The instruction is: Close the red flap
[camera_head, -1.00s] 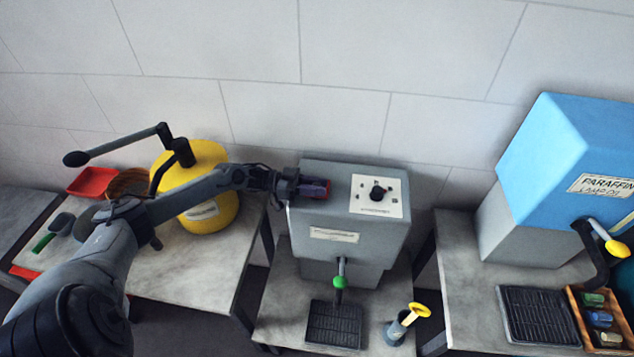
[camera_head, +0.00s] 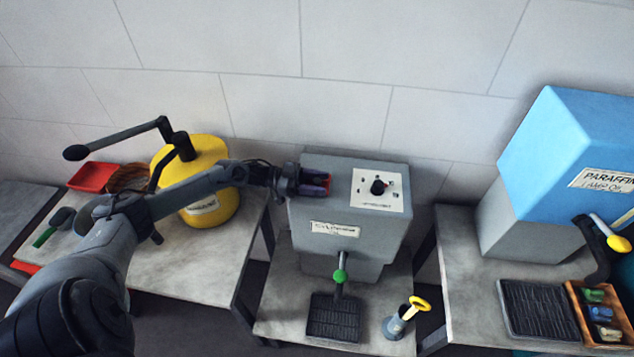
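A grey box-shaped dispenser (camera_head: 325,255) stands on the middle table, with a white dial plate (camera_head: 378,188) on its top. A small dark red to purple piece (camera_head: 317,181), possibly the red flap, shows at the left of the box top. It looks low and close to the top; its exact angle is hard to tell. My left gripper (camera_head: 311,182) is at this piece, over the box's top left edge. The fingers are small and dark, so whether they are open, shut or touching the piece is unclear. My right gripper is out of view.
A yellow can (camera_head: 212,160) with a crank handle stands behind my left arm, and a red tray (camera_head: 93,177) lies at far left. A green-tipped tap (camera_head: 340,276) and a grey cup (camera_head: 396,327) are in front of the box. A blue paraffin tank (camera_head: 560,140) stands right.

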